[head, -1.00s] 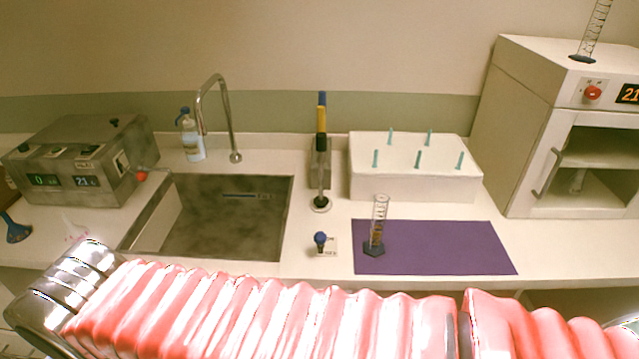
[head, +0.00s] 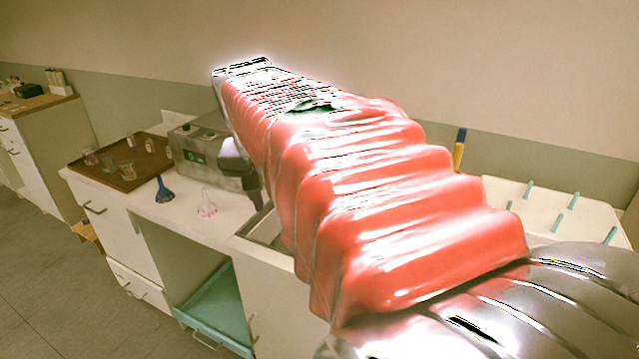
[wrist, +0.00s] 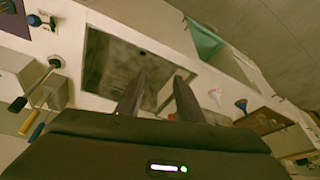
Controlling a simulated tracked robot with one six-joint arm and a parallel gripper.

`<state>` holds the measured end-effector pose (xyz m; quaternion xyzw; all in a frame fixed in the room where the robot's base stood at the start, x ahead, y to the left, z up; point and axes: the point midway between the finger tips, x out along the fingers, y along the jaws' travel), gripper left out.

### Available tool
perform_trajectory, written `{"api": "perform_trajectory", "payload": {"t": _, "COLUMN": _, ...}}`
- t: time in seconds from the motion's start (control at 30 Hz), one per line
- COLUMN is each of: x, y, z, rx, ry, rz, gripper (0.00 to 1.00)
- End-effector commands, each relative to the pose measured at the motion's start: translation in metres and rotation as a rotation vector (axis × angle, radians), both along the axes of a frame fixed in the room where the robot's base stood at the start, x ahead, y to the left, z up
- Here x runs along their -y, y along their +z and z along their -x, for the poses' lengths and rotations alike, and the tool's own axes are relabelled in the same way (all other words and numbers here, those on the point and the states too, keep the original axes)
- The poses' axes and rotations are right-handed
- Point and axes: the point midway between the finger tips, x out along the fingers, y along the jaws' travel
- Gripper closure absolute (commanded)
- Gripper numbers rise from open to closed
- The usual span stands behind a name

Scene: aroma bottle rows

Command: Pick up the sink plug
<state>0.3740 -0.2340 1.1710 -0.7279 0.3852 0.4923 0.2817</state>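I cannot make out a sink plug in either view. In the wrist view the sink (wrist: 98,65) is a grey basin beyond my gripper (wrist: 159,76), whose two dark fingers are apart with nothing visible between them. The fingertips overlap the sink's lower part and right edge in that picture. In the head view my gripper (head: 255,195) hangs at the sink's left end, beside the grey instrument box (head: 200,155). My red-sleeved arm hides most of the sink (head: 262,228), the tap and the counter behind it.
A blue funnel (head: 163,192) and a clear funnel (head: 207,206) stand left of the sink. A brown tray (head: 122,180) with beakers lies farther left. A white rack with teal pegs (head: 545,205) is at right. A blue-knobbed valve (wrist: 36,20) shows in the wrist view.

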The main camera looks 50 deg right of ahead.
Motion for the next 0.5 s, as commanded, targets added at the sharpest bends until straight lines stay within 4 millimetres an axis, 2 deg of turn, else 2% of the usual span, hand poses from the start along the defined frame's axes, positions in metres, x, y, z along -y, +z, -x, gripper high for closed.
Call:
{"api": "perform_trajectory", "payload": {"t": 0.03, "x": 0.025, "y": 0.003, "z": 0.0, "rx": -0.005, "ry": -0.08, "rz": -0.005, "gripper": 0.66}}
{"api": "perform_trajectory", "payload": {"t": 0.27, "x": 0.126, "y": 0.011, "z": 0.017, "rx": -0.022, "ry": -0.433, "rz": -0.014, "gripper": 0.66}}
{"api": "perform_trajectory", "payload": {"t": 0.5, "x": 0.231, "y": 0.011, "z": 0.061, "rx": -0.031, "ry": -0.805, "rz": -0.011, "gripper": 0.66}}
